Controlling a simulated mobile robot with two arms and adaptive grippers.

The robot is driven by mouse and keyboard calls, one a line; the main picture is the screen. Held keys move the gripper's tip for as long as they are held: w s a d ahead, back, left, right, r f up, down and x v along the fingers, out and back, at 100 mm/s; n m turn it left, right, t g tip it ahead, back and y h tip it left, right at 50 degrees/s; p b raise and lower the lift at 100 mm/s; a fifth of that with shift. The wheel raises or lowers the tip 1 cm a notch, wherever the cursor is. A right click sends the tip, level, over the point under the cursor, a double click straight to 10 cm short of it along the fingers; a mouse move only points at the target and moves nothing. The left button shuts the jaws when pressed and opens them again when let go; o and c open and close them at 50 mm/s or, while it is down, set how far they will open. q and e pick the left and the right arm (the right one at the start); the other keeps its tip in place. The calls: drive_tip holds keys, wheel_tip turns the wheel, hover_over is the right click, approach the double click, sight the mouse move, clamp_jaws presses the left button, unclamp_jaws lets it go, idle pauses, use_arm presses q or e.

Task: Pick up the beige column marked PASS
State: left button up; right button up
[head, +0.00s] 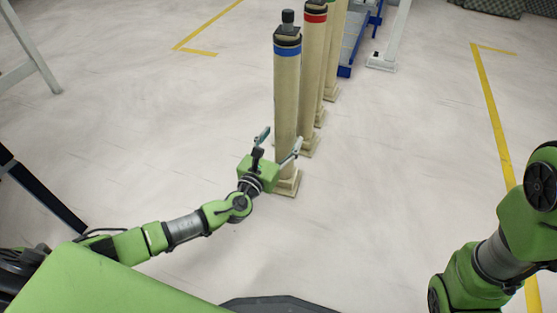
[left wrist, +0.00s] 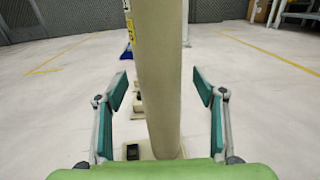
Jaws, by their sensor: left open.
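The nearest beige column (head: 286,100) stands upright, with a blue band and a dark knob on top. No PASS lettering is legible on it; a small yellow label shows near its top in the left wrist view (left wrist: 158,85). My left gripper (head: 281,141) is open and empty at the column's lower part. In the left wrist view its fingers (left wrist: 160,88) show on either side of the column, with visible gaps. I cannot tell how deep the column sits between them. My right gripper is out of view; only my right arm shows.
A beige column with a red band (head: 312,70) stands close behind, with more columns beyond it in a row. A blue and grey rack (head: 352,45) is farther back. The pale floor left and right of the row is clear, with yellow lines (head: 490,100).

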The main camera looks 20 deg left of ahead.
use_arm(q)
drive_tip(key=shift+w+d+b, duration=0.15)
drive_tip(key=shift+w+b, duration=0.35)
drive_tip(key=shift+w, duration=1)
clamp_jaws()
drive_tip(key=shift+r, duration=0.35)
